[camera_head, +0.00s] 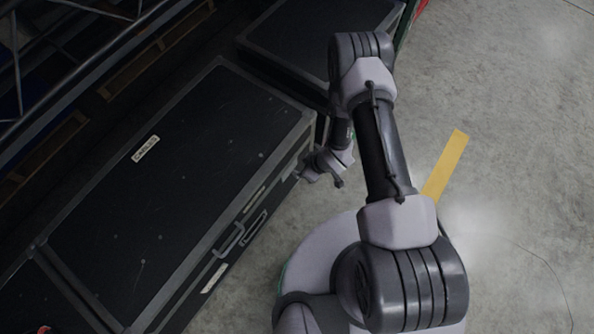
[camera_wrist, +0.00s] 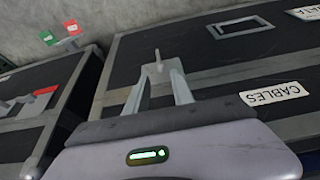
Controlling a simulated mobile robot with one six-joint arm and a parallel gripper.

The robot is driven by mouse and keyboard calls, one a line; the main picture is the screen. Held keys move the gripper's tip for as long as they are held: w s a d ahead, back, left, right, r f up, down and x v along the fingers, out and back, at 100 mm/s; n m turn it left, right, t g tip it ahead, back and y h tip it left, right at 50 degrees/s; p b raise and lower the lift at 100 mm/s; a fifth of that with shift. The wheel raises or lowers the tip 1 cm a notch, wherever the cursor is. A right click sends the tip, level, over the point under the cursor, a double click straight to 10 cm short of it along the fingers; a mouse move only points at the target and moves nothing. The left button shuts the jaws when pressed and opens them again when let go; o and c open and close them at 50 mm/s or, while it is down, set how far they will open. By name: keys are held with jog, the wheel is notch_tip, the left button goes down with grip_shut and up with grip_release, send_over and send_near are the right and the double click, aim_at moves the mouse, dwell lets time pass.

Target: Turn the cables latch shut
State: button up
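The cables case is a large black case with grey edges (camera_head: 165,200) at the left of the head view, with a label (camera_head: 146,149) on its lid. In the wrist view a white CABLES label (camera_wrist: 272,94) shows on it. The cables latch (camera_wrist: 158,62) is a small grey upright peg near the case's left end. My gripper (camera_head: 306,176) is at the case's far right corner. In the wrist view my gripper (camera_wrist: 160,80) has its two fingers apart, with the latch showing between their tips. Whether they touch it I cannot tell.
Another black case (camera_wrist: 30,125) with a red latch (camera_wrist: 10,106) stands left in the wrist view, near green and red markers (camera_wrist: 58,33). A further case (camera_head: 290,40) stands behind in the head view.

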aim_at(296, 173)
jog(key=b+x, duration=0.4)
jog(key=x, duration=0.6)
jog(key=shift+w+f, duration=0.2)
jog(key=shift+f, duration=0.2)
jog(key=shift+c, duration=0.2)
grip_shut()
